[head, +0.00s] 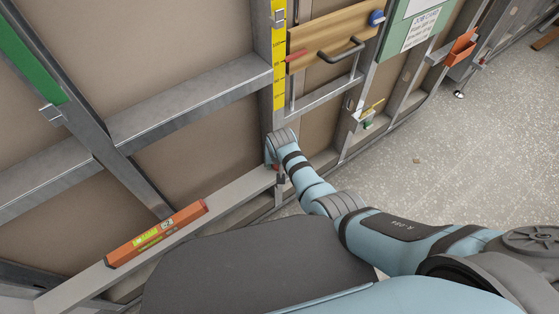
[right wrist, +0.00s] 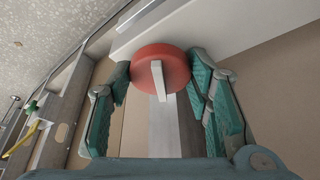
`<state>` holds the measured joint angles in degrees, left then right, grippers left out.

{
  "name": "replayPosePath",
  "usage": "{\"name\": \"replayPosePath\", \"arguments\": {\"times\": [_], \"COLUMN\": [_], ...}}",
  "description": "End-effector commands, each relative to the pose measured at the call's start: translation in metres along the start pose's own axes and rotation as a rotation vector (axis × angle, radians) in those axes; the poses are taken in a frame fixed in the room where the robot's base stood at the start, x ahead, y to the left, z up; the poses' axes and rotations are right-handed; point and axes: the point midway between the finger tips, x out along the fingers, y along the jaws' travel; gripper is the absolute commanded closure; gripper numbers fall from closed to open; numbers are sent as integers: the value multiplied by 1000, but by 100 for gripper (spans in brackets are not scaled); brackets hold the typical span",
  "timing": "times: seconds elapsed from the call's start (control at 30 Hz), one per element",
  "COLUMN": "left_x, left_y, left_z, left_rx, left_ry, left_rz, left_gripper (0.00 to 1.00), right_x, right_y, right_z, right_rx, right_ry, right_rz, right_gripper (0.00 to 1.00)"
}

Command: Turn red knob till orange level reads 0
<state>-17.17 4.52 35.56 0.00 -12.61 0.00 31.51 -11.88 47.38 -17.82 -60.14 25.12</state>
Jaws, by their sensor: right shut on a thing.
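The orange level (head: 150,240) lies along the pale ledge at the lower left in the head view. It has a yellow-green vial and a small display, whose digits are too small to read surely. The red knob (right wrist: 143,74) is round with a pale bar across its face, in the upper middle of the right wrist view. My right gripper (right wrist: 160,72) is shut on the knob, with one green-padded finger on each side. In the head view, the gripper (head: 277,160) is at the ledge's right end and mostly hides the knob. My left gripper is out of view.
The pale ledge (head: 80,286) runs along a metal-framed wall. Above it are a yellow scale strip (head: 279,80), a wooden panel with a dark handle (head: 340,50) and a green sign board (head: 415,25). Speckled floor (head: 440,150) is open at right.

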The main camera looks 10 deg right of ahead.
Motion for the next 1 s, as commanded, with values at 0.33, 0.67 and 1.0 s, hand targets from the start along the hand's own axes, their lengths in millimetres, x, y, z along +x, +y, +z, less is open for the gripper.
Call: {"name": "replayPosePath", "arguments": {"times": [0.33, 0.67, 1.0], "left_x": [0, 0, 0], "left_y": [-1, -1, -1], "left_z": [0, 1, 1], "left_rx": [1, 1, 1], "left_ry": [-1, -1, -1], "left_rz": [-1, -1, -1], "left_gripper": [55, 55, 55], "right_x": [2, 2, 2], "right_y": [2, 2, 2], "right_z": [3, 3, 2], "right_rx": [-1, -1, -1], "right_ry": [-7, -7, -6], "right_rz": [3, 3, 3], "right_gripper": [82, 82, 46]}}
